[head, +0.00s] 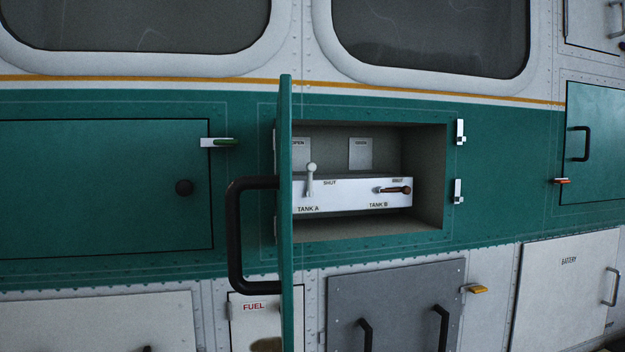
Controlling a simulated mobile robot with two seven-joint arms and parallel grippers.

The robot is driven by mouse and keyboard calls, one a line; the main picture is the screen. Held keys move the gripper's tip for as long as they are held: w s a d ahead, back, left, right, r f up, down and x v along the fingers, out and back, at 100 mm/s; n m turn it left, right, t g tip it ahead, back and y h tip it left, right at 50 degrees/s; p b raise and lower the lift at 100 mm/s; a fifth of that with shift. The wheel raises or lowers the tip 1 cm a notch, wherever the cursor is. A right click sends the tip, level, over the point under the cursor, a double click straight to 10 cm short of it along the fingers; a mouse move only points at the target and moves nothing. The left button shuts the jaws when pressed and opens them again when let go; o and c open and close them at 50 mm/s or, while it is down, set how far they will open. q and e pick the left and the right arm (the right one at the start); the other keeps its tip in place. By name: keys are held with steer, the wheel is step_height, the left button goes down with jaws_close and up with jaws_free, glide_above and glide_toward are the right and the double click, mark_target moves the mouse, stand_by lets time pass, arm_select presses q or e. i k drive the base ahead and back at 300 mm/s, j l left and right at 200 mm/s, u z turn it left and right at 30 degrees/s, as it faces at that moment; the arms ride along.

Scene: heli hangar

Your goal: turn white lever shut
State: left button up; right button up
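The white lever (311,178) stands upright on a white panel (350,196) inside an open recess in the helicopter's side. "TANK A" is printed below it, and a "SHUT" mark sits to the right of its knob. An "OPEN" label is partly visible behind it at the upper left. A brown lever (393,190) above the "TANK B" label lies horizontal, near its own "SHUT" mark. Neither of my grippers shows in the head view.
The green compartment door (286,303) stands swung open at the recess's left, its black handle (236,240) jutting left. It hides the panel's left end. Latches (460,132) sit right of the recess. A grey hatch (396,300) with black handles lies below.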

mark_target(311, 167)
steer(key=u, duration=0.5)
steer(key=i+l+u, duration=0.1)
steer(key=l+u, duration=0.95)
steer(key=l, duration=0.45)
steer(key=k+l+u, duration=0.1)
steer(key=l, duration=0.45)
steer(key=k, duration=0.05)
